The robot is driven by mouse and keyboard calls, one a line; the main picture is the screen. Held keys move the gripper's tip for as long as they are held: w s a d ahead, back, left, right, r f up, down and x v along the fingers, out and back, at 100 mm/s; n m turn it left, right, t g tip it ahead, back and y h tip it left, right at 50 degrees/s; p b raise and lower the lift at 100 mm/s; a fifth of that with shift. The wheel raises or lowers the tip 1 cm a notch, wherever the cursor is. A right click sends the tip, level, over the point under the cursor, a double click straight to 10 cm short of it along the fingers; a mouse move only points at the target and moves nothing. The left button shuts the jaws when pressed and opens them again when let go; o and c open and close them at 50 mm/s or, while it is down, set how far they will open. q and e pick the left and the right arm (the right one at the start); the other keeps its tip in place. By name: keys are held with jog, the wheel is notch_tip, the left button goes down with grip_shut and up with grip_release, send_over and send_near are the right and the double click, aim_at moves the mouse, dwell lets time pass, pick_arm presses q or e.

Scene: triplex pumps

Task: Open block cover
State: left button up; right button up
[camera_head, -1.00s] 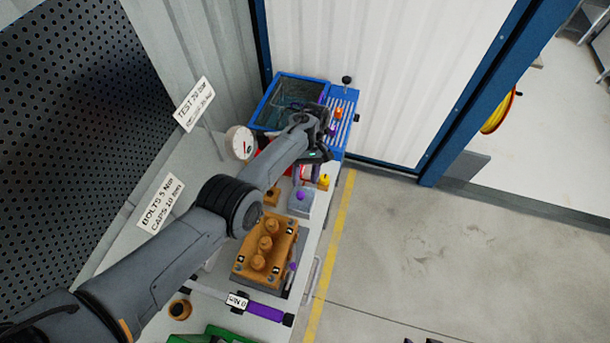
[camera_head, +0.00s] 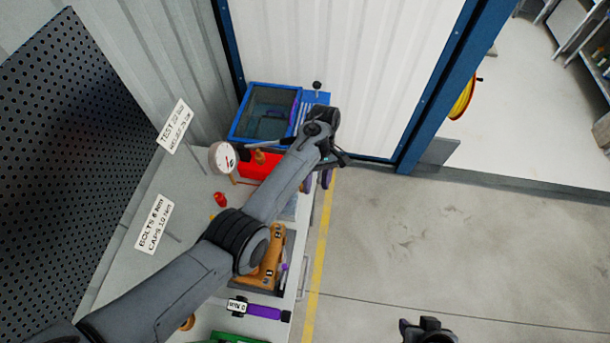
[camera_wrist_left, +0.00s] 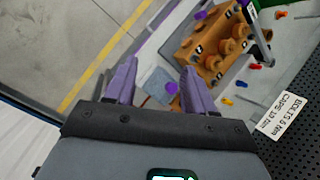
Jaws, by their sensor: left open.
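My left gripper (camera_head: 318,180) is open at the bench's right edge in the head view, with purple fingers. In the left wrist view, the open left gripper (camera_wrist_left: 160,69) shows nothing between its fingertips that I can tell is gripped. A grey block with a purple knob (camera_wrist_left: 172,88) lies beyond and between the fingers there; I cannot tell contact. In the head view, my arm hides most of this grey block (camera_head: 290,209). The orange-brown pump block (camera_wrist_left: 211,48) shows near the right finger, and part of it (camera_head: 267,270) shows below my arm. No right gripper fingers are visible.
A blue-framed tank (camera_head: 264,112) stands at the bench's far end, with a dial gauge (camera_head: 222,157) and red box (camera_head: 258,166) nearby. A purple-handled torque tool (camera_head: 262,311) lies at the near end. Open floor (camera_head: 420,240) lies right of the bench.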

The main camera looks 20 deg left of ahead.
pick_arm(q)
jog(key=shift+s+d+r, duration=0.1)
jog(key=shift+d+r, duration=0.2)
jog(key=shift+d, duration=0.2)
